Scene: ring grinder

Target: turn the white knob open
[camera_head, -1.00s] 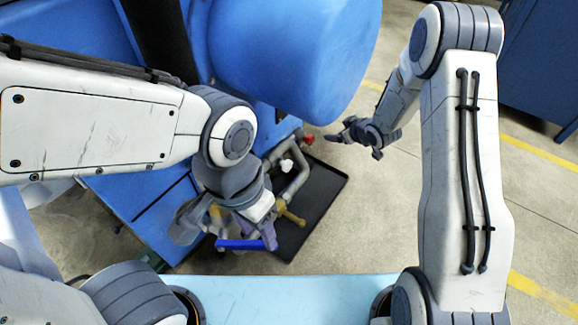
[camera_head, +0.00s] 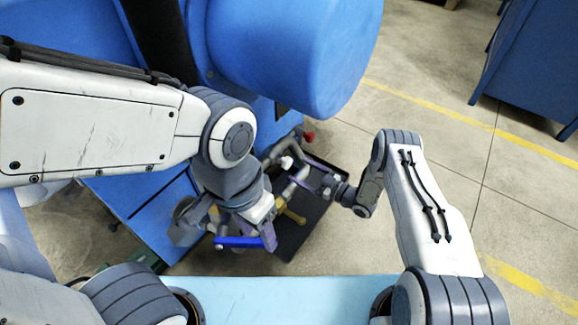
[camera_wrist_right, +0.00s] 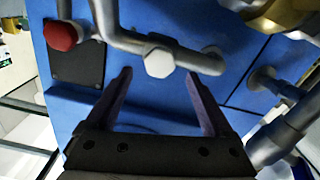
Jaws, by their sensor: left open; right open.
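The white knob (camera_head: 287,162) sits on the grey pipework in the head view. In the right wrist view the white knob (camera_wrist_right: 158,62) is a faceted cap on a grey pipe. My right gripper (camera_wrist_right: 158,76) is open, and its two fingers point at the knob from either side, with the knob appearing between or just beyond the tips. In the head view my right gripper (camera_head: 306,174) is close to the knob, on its right. My left gripper (camera_head: 241,230) is open, lower left of the knob, near a blue handle (camera_head: 240,242). Contact there cannot be told.
A red knob (camera_wrist_right: 61,36) is left of the white one in the wrist view; the red knob (camera_head: 308,137) is also in the head view. A yellow fitting (camera_head: 292,215) and black tray (camera_head: 290,240) lie below. The large blue machine (camera_head: 290,50) overhangs the pipes.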

